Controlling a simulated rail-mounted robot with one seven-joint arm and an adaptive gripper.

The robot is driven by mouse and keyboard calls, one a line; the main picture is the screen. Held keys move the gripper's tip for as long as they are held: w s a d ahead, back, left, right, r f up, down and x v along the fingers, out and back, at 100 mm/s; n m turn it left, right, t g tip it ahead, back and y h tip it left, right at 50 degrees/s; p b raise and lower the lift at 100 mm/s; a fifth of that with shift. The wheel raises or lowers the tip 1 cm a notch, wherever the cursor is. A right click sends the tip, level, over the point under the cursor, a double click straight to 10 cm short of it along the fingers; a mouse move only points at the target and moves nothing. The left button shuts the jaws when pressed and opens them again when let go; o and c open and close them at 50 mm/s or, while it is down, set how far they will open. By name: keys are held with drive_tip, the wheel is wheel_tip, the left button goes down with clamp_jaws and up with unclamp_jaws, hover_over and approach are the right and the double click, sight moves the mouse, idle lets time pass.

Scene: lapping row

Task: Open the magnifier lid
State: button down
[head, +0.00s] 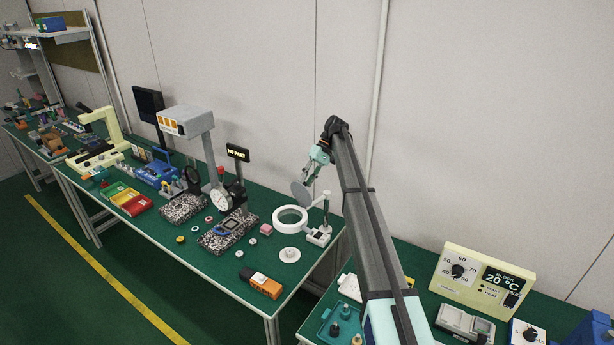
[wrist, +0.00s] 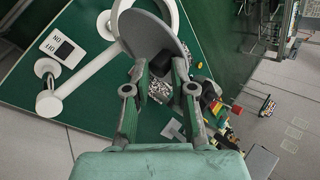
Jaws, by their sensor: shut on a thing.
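The magnifier is a white ring (head: 290,218) on an arm from a small base with a switch (head: 318,236), at the right end of the green bench. Its lid is a grey disc (head: 301,194), tilted up above the ring's far side, so the ring's opening shows. In the wrist view the lid (wrist: 152,36) covers part of the white ring (wrist: 172,12). My gripper (wrist: 160,70) is shut on the lid's near edge, its fingers on either side. In the head view my gripper (head: 316,163) is just above the lid, its fingertips small and hard to make out.
A white round dish (head: 289,254) and an orange-black box (head: 261,283) lie in front of the magnifier. A dial gauge stand (head: 222,200) on a speckled plate is to the left. A temperature block (head: 484,278) stands on the right bench. The wall is close behind.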

drive_tip(key=shift+f, duration=1)
drive_tip(key=c, duration=1.1)
unclamp_jaws()
drive_tip(key=shift+o, duration=0.4)
drive_tip(key=shift+w+a+f, duration=0.15)
drive_tip(key=shift+w+f, duration=0.15)
drive_tip(key=shift+f, duration=0.05)
drive_tip(key=shift+r, duration=0.2)
drive_tip(key=shift+s, duration=0.1)
